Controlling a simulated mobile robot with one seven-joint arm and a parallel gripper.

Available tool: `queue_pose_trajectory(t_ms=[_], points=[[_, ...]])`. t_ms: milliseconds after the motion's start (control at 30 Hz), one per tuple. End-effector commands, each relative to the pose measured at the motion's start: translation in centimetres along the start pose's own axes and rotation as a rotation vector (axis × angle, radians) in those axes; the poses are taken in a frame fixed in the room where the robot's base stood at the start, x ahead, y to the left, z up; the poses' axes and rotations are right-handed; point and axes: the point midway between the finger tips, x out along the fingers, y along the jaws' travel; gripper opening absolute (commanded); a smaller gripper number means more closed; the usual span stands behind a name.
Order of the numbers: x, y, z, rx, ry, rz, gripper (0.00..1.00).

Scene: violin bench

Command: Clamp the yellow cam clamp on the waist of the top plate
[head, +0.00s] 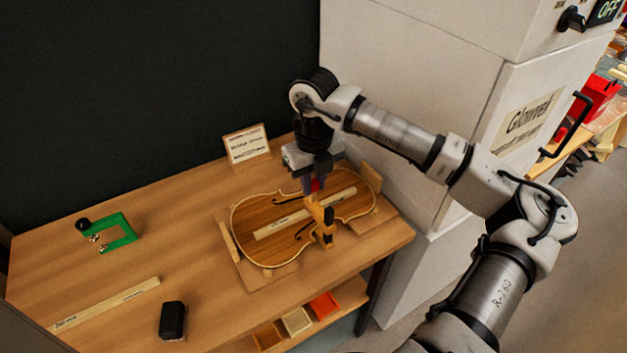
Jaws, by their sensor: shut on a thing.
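The violin top plate (265,213), striped brown wood with f-holes, lies flat on a pale wooden board on the bench. A yellow cam clamp (316,211) with a dark end piece stands at the plate's waist, its near end at the near edge. My gripper (314,187) points down over the far side of the waist and is shut on the clamp. A small red part shows by the fingertips. The exact grip and the clamp's underside are hidden, and I cannot tell whether its jaws press on the plate.
A labelled wooden strip (277,225) lies along the plate. Wooden blocks (370,177) stand around it. A green clamp-like frame (122,230), a long wooden bar (105,303) and a black block (173,320) lie left. A sign (247,143) stands behind; a white cabinet (410,70) rises right.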

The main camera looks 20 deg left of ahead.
Motion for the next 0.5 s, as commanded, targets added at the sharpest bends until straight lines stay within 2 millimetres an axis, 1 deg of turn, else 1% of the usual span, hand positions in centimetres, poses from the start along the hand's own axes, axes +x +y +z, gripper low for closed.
queue_pose_trajectory(t_ms=[267, 500], points=[[0.9, -0.1, -0.7, 0.001, -0.087, -0.002, 0.00], [1.6, -0.1, -1.6, 0.002, -0.232, -0.004, 0.00]])
